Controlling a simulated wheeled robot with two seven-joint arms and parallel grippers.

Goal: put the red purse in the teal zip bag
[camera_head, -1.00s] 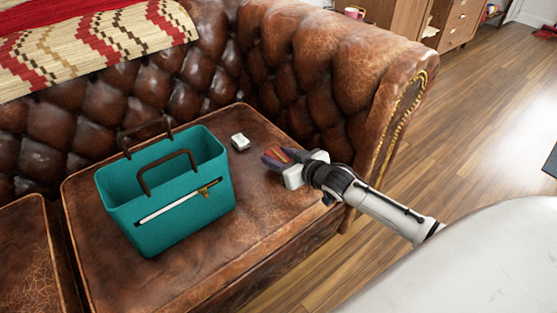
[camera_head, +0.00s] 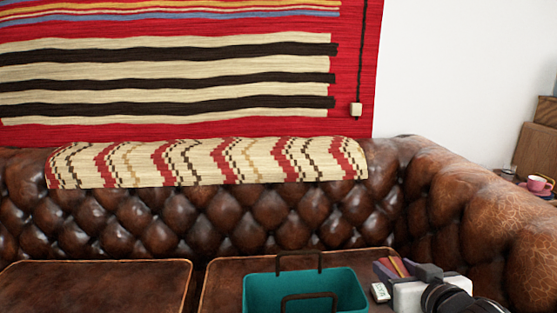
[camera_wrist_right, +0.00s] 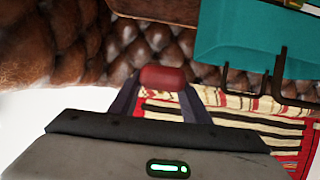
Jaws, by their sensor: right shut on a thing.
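The teal zip bag (camera_head: 264,292) stands open at the top on the sofa seat, its lower part cut off by the head view's bottom edge. Its dark handles stand up. My right gripper (camera_head: 392,266) is just right of the bag in the head view. It is shut on the red purse, a small rounded red end of which (camera_wrist_right: 163,78) shows between the fingers in the wrist view. The bag also shows at the wrist view's upper right (camera_wrist_right: 245,45), apart from the purse. My left gripper is not in view.
The sofa arm (camera_head: 475,215) is at the right.

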